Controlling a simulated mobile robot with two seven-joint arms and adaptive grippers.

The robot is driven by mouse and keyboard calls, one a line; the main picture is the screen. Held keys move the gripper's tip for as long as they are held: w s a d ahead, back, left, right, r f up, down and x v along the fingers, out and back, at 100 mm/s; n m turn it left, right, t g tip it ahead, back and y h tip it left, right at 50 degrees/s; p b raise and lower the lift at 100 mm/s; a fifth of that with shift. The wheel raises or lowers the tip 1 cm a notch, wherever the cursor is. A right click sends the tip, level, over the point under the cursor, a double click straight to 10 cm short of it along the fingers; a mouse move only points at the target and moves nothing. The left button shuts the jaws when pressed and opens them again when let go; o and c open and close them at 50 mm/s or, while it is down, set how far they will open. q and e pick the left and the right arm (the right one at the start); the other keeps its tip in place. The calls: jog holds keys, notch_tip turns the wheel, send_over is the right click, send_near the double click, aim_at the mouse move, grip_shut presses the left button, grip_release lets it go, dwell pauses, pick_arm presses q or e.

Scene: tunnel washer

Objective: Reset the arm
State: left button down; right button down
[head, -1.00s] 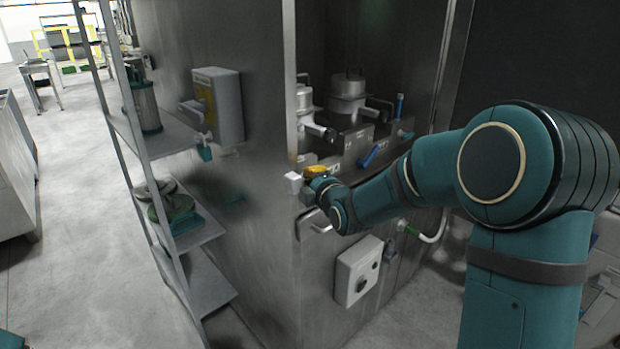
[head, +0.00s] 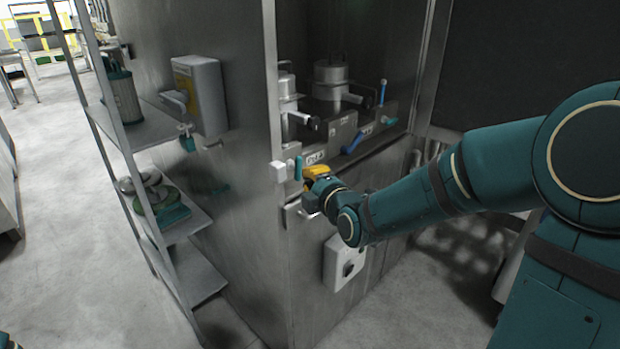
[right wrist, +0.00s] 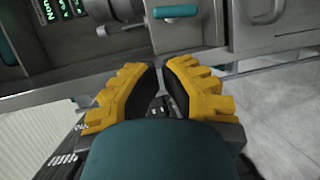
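My right gripper (head: 314,172) has yellow fingers and is beside the steel cabinet's near corner. In the right wrist view its two fingers (right wrist: 162,80) stand apart with nothing between them. A teal lever handle (head: 298,168) is on the cabinet front, just left of the gripper. In the right wrist view a teal handle (right wrist: 175,11) lies beyond the fingertips, apart from them. My right arm reaches in from the right. My left gripper is not in view.
The steel cabinet (head: 235,235) fills the middle, with a grey control box (head: 200,92) on its side. Lidded pots (head: 330,80) and a blue lever (head: 355,145) are in its recess. A shelf rack (head: 150,130) stands left. Floor (head: 60,250) at left is open.

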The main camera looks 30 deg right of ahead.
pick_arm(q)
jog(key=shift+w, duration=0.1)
pick_arm(e)
jog(key=s+a+f+m+g+y, duration=0.1)
jog(key=s+a+f+m+g, duration=0.15)
jog(key=f, duration=0.55)
jog(key=s+a+f+m+g, duration=0.2)
jog(key=a+f+m+g, duration=0.15)
jog(key=f, duration=0.55)
jog(key=s+a+f+m+g+y, duration=0.15)
jog(key=a+f+m, duration=0.25)
jog(key=f, duration=0.4)
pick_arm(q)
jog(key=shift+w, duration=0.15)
pick_arm(e)
jog(key=s+a+f+m+g, duration=0.3)
jog(key=s+a+f+m, duration=0.1)
jog(key=s+f, duration=0.2)
jog(key=s+a+f+m+g+y, duration=0.1)
jog(key=s+a+f+m+g, duration=0.3)
jog(key=s+f, duration=0.3)
jog(key=shift+s+m, duration=0.8)
jog(key=shift+s, duration=0.25)
jog(key=shift+f+y, duration=0.1)
jog(key=shift+y, duration=0.15)
